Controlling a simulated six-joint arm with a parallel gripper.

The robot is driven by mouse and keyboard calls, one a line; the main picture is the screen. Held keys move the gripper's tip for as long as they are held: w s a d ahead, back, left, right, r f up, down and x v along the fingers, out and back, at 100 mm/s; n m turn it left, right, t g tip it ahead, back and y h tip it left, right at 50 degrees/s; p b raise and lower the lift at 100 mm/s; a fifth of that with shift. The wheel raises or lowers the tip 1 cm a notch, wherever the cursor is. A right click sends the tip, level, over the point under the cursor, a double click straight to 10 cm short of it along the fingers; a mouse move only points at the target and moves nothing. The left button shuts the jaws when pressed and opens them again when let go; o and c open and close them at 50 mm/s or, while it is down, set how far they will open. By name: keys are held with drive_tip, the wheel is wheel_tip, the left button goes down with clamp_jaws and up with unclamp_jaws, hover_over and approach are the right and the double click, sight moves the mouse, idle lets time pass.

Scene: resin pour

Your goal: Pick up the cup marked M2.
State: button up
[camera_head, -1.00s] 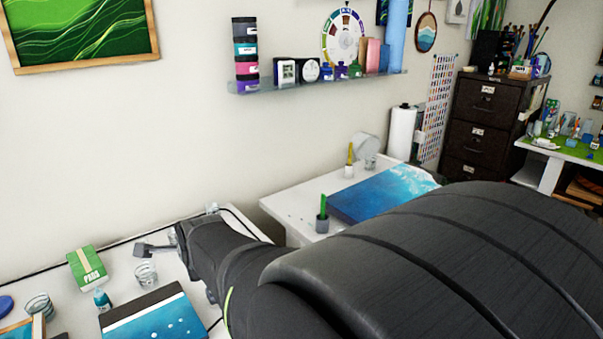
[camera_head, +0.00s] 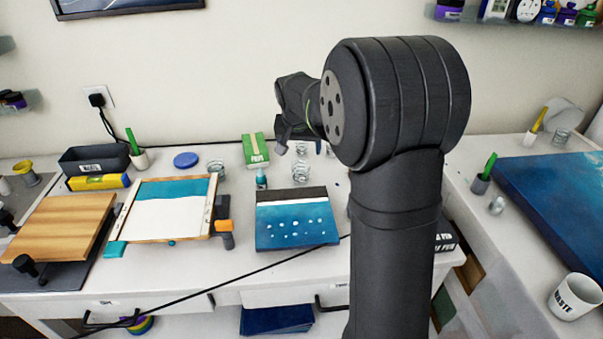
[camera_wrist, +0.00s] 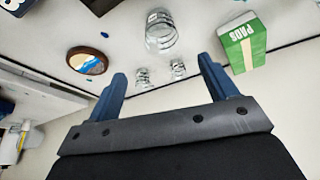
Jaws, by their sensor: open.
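Several clear cups stand on the white table. In the head view, one cup (camera_head: 301,173) is below my gripper (camera_head: 298,139), parts of others show behind it, and another cup (camera_head: 217,169) stands to the left. The wrist view shows a large near cup (camera_wrist: 160,32) and two smaller-looking cups, one left (camera_wrist: 143,77) and one right (camera_wrist: 178,69). No M2 mark can be read on any of them. My gripper (camera_wrist: 161,68) is open and empty, its two blue fingers spread, with the two smaller-looking cups seen between them.
A blue painted canvas (camera_head: 296,222) lies in front. A framed canvas (camera_head: 165,208) is further left. The wall (camera_head: 230,80) rises close behind the table.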

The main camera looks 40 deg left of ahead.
approach(300, 168)
drive_tip(key=shift+w+d+f, duration=0.1)
drive_tip(key=shift+d+f, duration=0.15)
drive_tip(key=shift+f, duration=0.35)
drive_tip(key=shift+w+d+f, duration=0.1)
drive_tip(key=shift+d+f, duration=0.1)
drive_tip(key=shift+f, duration=0.45)
drive_tip(key=shift+s+x, duration=0.15)
drive_tip(key=shift+x, duration=1.15)
drive_tip(key=shift+s+x, duration=0.15)
drive_tip(key=shift+x, duration=1.15)
drive_tip(key=shift+a+f, duration=0.1)
drive_tip(key=c, duration=1.1)
